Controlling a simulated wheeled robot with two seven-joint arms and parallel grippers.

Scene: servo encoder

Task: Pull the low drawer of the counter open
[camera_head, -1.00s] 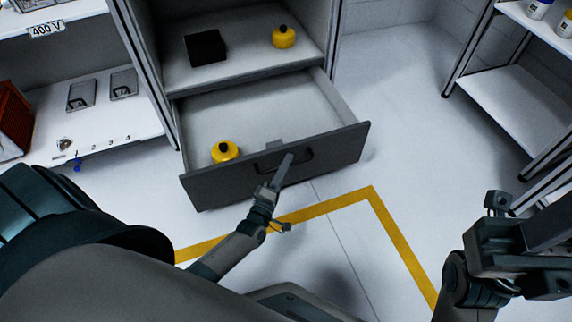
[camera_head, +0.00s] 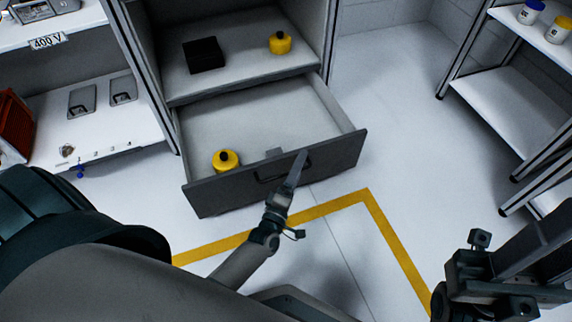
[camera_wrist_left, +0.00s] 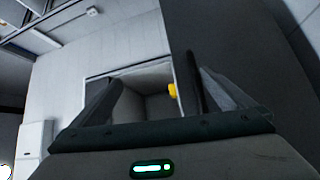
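The low drawer (camera_head: 225,192) of the grey counter stands well out, its inside showing. Its dark bar handle (camera_head: 266,177) is on the front panel. The left end of the handle shows; the right part is hidden behind my left gripper (camera_head: 300,160), which is in front of the panel. In the left wrist view, the two fingers of my left gripper (camera_wrist_left: 165,95) stand apart, with a dark panel edge close to the right finger. I cannot tell whether they touch the handle. My right gripper (camera_head: 490,265) is at the lower right, away from the drawer; its fingers are unclear.
A yellow container (camera_head: 226,160) sits in the drawer. Another yellow container (camera_head: 280,43) and a black box (camera_head: 204,55) are on the shelf above. A bench (camera_head: 105,135) stands left and a rack (camera_head: 510,95) right. Floor right of the drawer is clear.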

